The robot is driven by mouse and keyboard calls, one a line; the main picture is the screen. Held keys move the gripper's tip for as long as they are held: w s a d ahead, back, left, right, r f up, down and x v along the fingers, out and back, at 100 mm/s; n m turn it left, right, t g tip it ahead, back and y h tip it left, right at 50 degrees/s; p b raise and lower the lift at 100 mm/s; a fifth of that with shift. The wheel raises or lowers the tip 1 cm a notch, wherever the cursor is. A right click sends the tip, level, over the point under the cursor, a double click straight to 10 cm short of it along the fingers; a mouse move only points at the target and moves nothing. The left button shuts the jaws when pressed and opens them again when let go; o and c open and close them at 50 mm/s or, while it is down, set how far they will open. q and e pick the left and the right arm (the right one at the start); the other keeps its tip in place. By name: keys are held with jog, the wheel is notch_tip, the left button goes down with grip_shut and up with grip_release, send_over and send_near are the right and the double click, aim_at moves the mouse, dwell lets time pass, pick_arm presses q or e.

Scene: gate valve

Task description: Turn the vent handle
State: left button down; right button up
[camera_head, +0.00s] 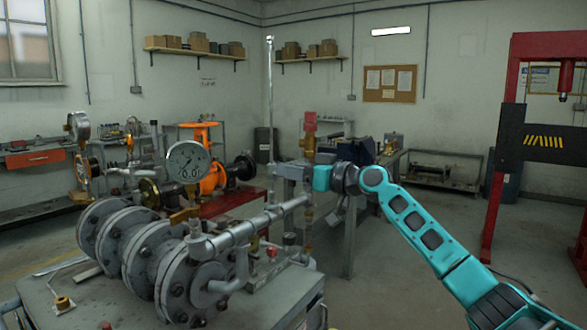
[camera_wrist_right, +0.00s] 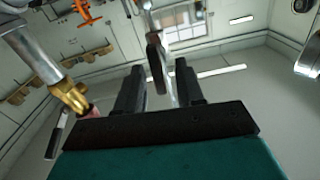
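I cannot tell for sure which part is the vent handle. A brass valve with a red top (camera_head: 310,122) stands upright just behind my right gripper (camera_head: 293,168) in the head view. In the right wrist view my right gripper (camera_wrist_right: 160,68) has its two dark fingers apart. A dark flat lever on a silver stem (camera_wrist_right: 155,62) shows between or beyond the fingertips; contact is not visible. A brass fitting (camera_wrist_right: 72,97) on a grey pipe shows to the left, its reddish end partly hidden by the gripper body.
A flanged grey pipe assembly (camera_head: 150,250) with a round gauge (camera_head: 188,161) fills the left foreground. An orange gate valve (camera_head: 212,172) stands behind it. A red press frame (camera_head: 510,130) is at the right. The floor between is open.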

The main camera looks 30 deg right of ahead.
grip_shut()
dwell(0.4)
jog(key=shift+m, duration=0.4)
jog(key=shift+w+p, duration=0.1)
jog(key=shift+p, duration=0.2)
jog(key=m, duration=0.1)
jog(key=m+p, duration=0.1)
jog(key=m, duration=0.1)
jog(key=shift+d+m, duration=0.2)
jog(key=shift+m, duration=0.1)
jog(key=shift+w+d+f+m+p, duration=0.15)
jog(key=shift+m+p, duration=0.75)
jog(key=shift+m, duration=1.2)
jog(key=shift+d+f+m+p, duration=0.1)
jog(key=shift+f+m+p, duration=0.15)
jog(key=shift+m+p, duration=1.25)
jog(key=shift+w+d+f+m+p, duration=0.1)
jog(key=shift+d+f+m+p, duration=0.15)
jog(key=shift+m, duration=2.45)
jog(key=shift+a, duration=0.1)
